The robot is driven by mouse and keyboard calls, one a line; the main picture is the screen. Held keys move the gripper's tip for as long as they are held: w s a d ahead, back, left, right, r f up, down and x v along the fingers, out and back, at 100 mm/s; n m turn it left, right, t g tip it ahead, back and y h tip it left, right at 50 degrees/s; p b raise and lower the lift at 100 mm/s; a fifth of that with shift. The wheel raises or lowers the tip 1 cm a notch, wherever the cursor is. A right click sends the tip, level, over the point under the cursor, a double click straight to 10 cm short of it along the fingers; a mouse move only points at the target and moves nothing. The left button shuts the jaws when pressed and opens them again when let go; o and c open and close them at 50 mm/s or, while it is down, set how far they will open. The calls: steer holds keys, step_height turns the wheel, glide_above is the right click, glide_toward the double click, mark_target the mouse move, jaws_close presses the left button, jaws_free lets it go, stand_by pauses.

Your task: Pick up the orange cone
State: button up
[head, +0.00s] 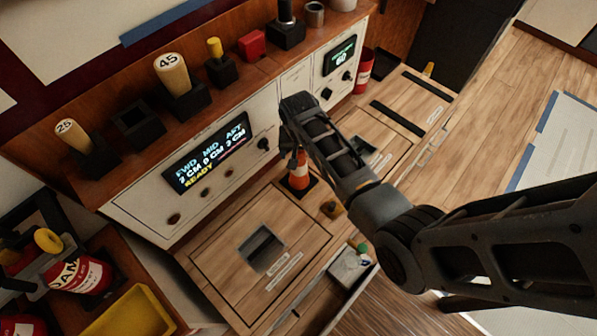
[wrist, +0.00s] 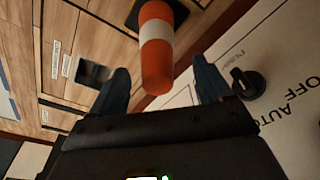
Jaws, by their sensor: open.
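The orange cone (head: 299,174) with a white band stands upright on a dark square base on the wooden desk, close to the panel front. In the wrist view the cone (wrist: 156,48) points toward my gripper (wrist: 162,75), its tip between the two blue fingers with space visible on both sides. My gripper (head: 289,146) is open, just above the cone in the head view, and partly hides its top. I cannot tell whether a finger touches it.
The white panel with a lit display (head: 207,152) and knobs stands close beside the cone. A dark square recess (head: 262,250) is in the desk. Numbered handles (head: 172,75) stand on the shelf above.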

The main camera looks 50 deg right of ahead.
mark_target(299, 167)
steer(key=f, duration=0.4)
steer(key=shift+w+d, duration=0.1)
steer(key=shift+d, duration=0.25)
jaws_close()
stand_by(0.4)
